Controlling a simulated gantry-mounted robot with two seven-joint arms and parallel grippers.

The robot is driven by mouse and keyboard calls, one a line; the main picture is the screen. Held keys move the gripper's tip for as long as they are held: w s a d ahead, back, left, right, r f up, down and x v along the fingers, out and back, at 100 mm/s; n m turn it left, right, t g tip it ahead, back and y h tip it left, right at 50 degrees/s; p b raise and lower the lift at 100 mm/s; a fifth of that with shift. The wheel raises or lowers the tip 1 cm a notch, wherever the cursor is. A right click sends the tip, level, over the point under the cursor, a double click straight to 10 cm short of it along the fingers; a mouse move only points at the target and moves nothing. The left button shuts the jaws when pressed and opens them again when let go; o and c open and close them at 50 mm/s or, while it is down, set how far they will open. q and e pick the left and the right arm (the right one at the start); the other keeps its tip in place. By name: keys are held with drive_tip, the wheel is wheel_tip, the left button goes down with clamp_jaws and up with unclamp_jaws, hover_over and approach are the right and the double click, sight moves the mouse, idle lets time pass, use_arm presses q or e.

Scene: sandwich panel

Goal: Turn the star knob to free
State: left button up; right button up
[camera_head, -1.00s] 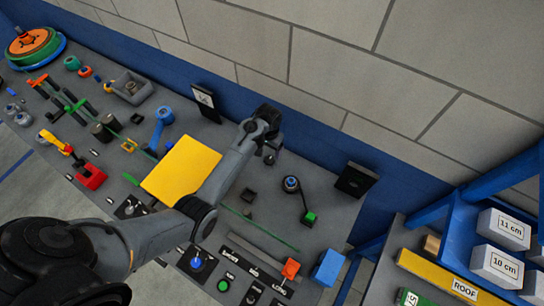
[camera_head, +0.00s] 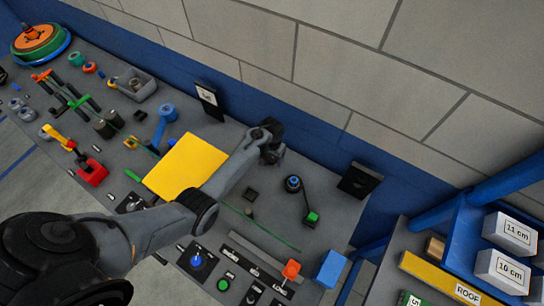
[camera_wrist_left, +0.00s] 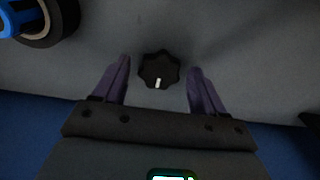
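The star knob (camera_wrist_left: 159,69) is black and scalloped, with a white mark on its lower edge, in the left wrist view. My left gripper (camera_wrist_left: 160,88) is open, with one dark finger on each side of the knob and a visible gap on both sides. The fingers do not touch the knob. In the head view my left gripper (camera_head: 271,156) is over the back of the grey panel (camera_head: 255,215), near the wall. I cannot make out the star knob there; my gripper seems to cover it. My right gripper is not in view.
A blue-topped round control (camera_head: 293,183) stands close to the gripper and also shows in the wrist view (camera_wrist_left: 28,18). A black sign (camera_head: 358,180) and the blue wall band (camera_head: 320,145) are behind. A yellow plate (camera_head: 186,167) lies left, partly under my arm.

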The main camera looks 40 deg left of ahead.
use_arm(q)
drive_tip(key=c, duration=0.8)
drive_tip(key=shift+c, duration=0.2)
